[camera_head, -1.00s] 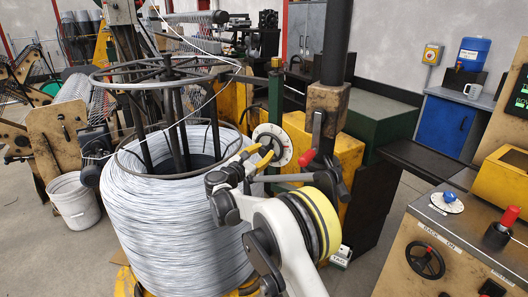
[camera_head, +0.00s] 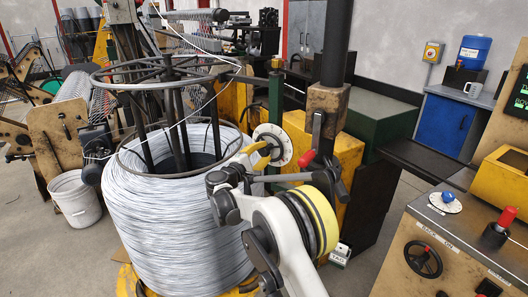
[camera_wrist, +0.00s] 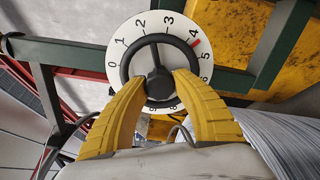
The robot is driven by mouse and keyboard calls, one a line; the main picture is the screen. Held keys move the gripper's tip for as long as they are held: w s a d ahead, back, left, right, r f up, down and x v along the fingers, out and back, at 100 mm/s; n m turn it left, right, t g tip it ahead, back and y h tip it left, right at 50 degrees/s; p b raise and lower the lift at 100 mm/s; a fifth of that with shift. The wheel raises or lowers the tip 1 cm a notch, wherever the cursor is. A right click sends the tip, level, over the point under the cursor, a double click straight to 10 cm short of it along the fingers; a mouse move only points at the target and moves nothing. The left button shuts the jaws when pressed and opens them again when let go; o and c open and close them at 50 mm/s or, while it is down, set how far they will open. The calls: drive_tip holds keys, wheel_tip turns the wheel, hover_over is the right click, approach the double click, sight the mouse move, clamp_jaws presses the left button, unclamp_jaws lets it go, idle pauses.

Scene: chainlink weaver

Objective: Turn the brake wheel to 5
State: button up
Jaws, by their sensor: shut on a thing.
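The brake wheel is a black ring (camera_wrist: 127,64) with a dark hub and a spoke that points up between 2 and 3. It sits in front of a white numbered dial (camera_wrist: 133,35), which also shows in the head view (camera_head: 287,149). A red mark (camera_wrist: 196,44) lies on the dial between 4 and 5. The fingers hide part of the lower dial. In the head view my gripper (camera_head: 266,150) reaches the wheel from the left.
A big wire coil (camera_head: 180,225) with a metal cage stands close to the left of my arm. A dark post (camera_head: 325,110) with a red-tipped lever (camera_head: 306,159) is close to the right of the wheel. A control console (camera_head: 430,235) stands at the right.

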drive_tip(key=shift+r+m, duration=0.1)
drive_tip(key=shift+m, duration=1.7)
drive_tip(key=o, duration=1.2)
drive_tip(key=v, duration=1.2)
drive_tip(key=shift+a, duration=0.1)
